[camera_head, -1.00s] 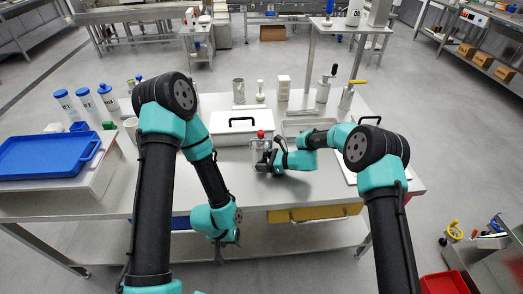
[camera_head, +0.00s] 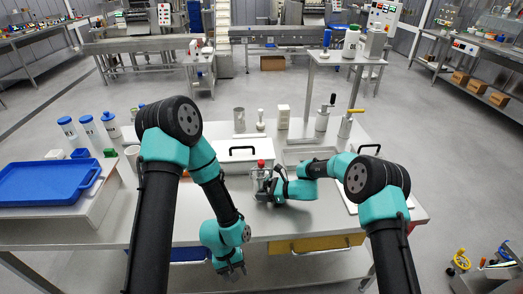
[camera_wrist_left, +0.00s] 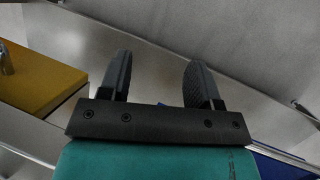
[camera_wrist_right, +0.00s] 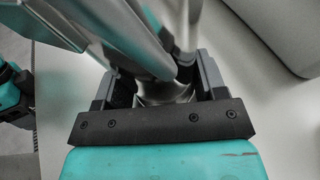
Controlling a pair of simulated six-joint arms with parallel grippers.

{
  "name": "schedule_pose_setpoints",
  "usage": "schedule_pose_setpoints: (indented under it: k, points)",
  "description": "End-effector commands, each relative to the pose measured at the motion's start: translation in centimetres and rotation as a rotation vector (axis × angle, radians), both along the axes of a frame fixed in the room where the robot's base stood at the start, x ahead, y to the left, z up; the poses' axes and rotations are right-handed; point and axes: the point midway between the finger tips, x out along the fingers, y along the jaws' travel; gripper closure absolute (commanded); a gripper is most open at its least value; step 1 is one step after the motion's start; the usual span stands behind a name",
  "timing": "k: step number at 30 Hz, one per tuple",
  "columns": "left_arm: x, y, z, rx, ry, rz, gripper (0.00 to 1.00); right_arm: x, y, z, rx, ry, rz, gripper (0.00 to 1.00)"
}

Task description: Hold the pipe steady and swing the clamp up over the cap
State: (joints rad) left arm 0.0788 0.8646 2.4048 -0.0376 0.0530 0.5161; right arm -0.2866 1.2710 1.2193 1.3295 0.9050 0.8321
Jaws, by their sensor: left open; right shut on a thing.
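A small upright metal pipe assembly with a red top (camera_head: 261,165) stands on the steel table near its front middle. My right gripper (camera_head: 268,189) is beside it at its lower part. In the right wrist view its fingers are shut on a round metal pipe (camera_wrist_right: 165,92), with angled shiny metal pieces (camera_wrist_right: 130,40) rising above it. I cannot make out which of these is the clamp or the cap. My left gripper (camera_head: 236,272) hangs at the table's front edge. In the left wrist view its two fingers (camera_wrist_left: 158,78) are apart with nothing between them.
A blue tray (camera_head: 45,182) is on the left. Metal cups and hand tools line the back of the table. A yellow drawer (camera_head: 315,243) is under the front edge.

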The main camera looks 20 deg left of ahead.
Motion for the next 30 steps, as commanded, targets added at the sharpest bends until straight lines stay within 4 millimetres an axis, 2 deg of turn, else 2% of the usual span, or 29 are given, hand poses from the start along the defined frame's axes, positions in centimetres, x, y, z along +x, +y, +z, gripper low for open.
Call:
schedule_pose_setpoints:
  k: [6, 9, 11, 16, 24, 30]
  points:
    - [0.5, -0.5, 2.1, 0.072, 0.204, 0.153, 0.43, 0.0, 0.0, 0.0, 0.0, 0.0, 0.0, 0.66]
    - [1.8, -0.7, 3.7, 0.124, 0.265, 0.2, 0.43, 0.0, 0.0, 0.0, 0.0, 0.0, 0.0, 0.66]
    - [3.5, -0.7, 5.3, 0.162, 0.269, 0.209, 0.43, 0.0, 0.0, 0.0, 0.0, 0.0, 0.0, 0.66]
    - [9.2, -0.6, 10.9, 0.274, 0.197, 0.193, 0.43, 0.0, 0.0, 0.0, 0.0, 0.0, 0.0, 0.66]
    - [17.6, -1.0, 20.0, 0.35, -0.103, 0.03, 0.43, 0.0, 0.0, 0.0, 0.0, 0.0, 0.0, 0.66]
    - [22.3, -1.6, 27.7, 0.409, -0.318, -0.073, 0.43, 0.0, 0.0, 0.0, 0.0, 0.0, 0.0, 0.66]
